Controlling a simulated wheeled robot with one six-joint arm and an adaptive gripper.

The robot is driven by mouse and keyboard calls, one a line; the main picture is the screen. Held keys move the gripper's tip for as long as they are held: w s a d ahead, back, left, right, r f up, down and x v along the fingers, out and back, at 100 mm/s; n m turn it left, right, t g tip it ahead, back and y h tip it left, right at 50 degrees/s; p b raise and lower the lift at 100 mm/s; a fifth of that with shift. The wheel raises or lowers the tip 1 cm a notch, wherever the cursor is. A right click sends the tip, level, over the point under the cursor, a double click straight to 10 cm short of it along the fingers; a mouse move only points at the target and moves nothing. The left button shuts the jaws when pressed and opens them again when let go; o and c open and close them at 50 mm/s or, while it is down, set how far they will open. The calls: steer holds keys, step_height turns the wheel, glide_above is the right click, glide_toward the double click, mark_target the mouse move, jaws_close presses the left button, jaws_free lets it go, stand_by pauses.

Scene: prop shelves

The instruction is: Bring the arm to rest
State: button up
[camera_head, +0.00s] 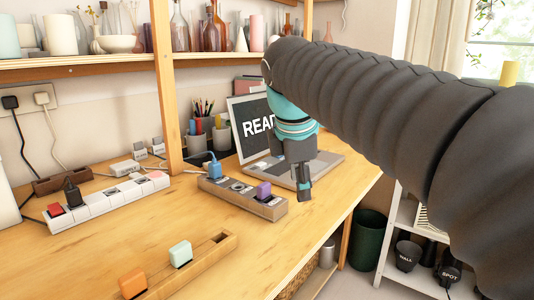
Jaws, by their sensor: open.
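My arm, in a dark ribbed sleeve, reaches in from the right of the head view. My gripper (302,184) hangs at its end, pointing down, over the right part of the wooden desk (225,262). It is open, and I see nothing between its fingers. It is in front of the laptop (250,125) and hides part of the keyboard. The laptop screen shows letters starting "READ"; the rest is hidden by my arm.
A brown power strip (230,190) with blue and purple plugs lies left of my gripper. A white strip (105,198) lies further left. A wooden rail (205,256) with orange and green blocks is at the front. A wooden post (164,85) and glassware shelf (110,66) stand behind.

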steer(key=s+d+f+m, duration=0.5)
steer(key=s+f+m, duration=0.4)
steer(key=f, duration=0.1)
steer(key=s+d+f+m+t+y, duration=0.1)
steer(key=s+d+f+m, duration=0.3)
steer(key=s+f+m, duration=0.5)
steer(key=shift+d+f+m+t+y, duration=0.3)
steer(key=shift+d+f+m, duration=0.1)
steer(key=shift+f+m, duration=0.2)
steer(key=shift+s, duration=0.1)
stand_by(0.5)
